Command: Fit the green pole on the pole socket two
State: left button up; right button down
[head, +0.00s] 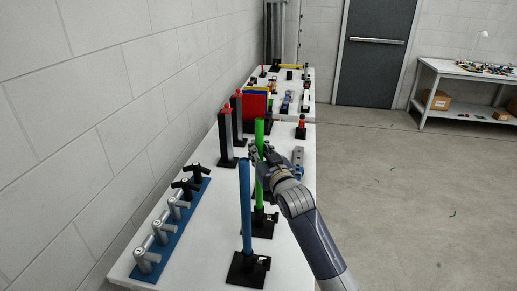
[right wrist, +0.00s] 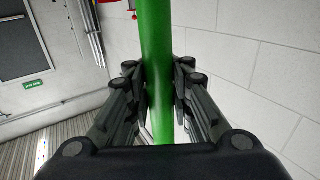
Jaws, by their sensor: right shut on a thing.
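The green pole (head: 259,135) stands about upright over the white table in the head view. My right gripper (head: 263,155) is shut on its upper part. In the right wrist view the green pole (right wrist: 157,50) passes between the two fingers of the right gripper (right wrist: 160,92). The pole's lower end meets a black base (head: 263,226) behind the blue pole; I cannot tell whether it is seated in it. The blue pole (head: 246,210) stands upright in a nearer black base (head: 246,270). No label shows which base is socket two. My left gripper is not in view.
A blue rack (head: 172,240) with several handled pieces lies along the wall at left. Two grey posts with red tops (head: 226,135) stand farther back. A grey block (head: 298,157) lies right of the gripper. Open floor lies to the right.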

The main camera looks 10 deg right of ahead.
jog(key=shift+f, duration=0.4)
jog(key=c, duration=1.3)
grip_release()
jog(key=shift+c, duration=0.2)
